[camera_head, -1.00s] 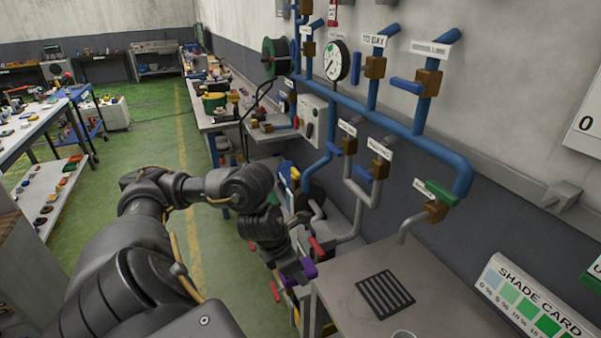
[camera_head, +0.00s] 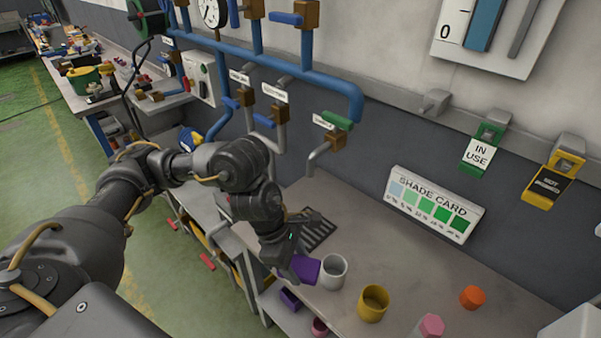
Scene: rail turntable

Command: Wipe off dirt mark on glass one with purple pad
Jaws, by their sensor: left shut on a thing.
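My left gripper (camera_head: 290,270) is shut on the purple pad (camera_head: 306,269) and holds it over the near left part of the bench. The pad is just left of a whitish cup (camera_head: 332,272); I cannot tell whether they touch. No thing in view is marked as glass one, and I see no dirt mark on the whitish cup from here. My right gripper is out of view.
The bench top (camera_head: 440,290) also bears a yellow cup (camera_head: 373,303), an orange piece (camera_head: 472,297), a pink piece (camera_head: 431,326) and a shade card (camera_head: 433,205). A dark grating (camera_head: 318,232) lies behind my gripper. Blue pipes (camera_head: 290,65) run along the wall.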

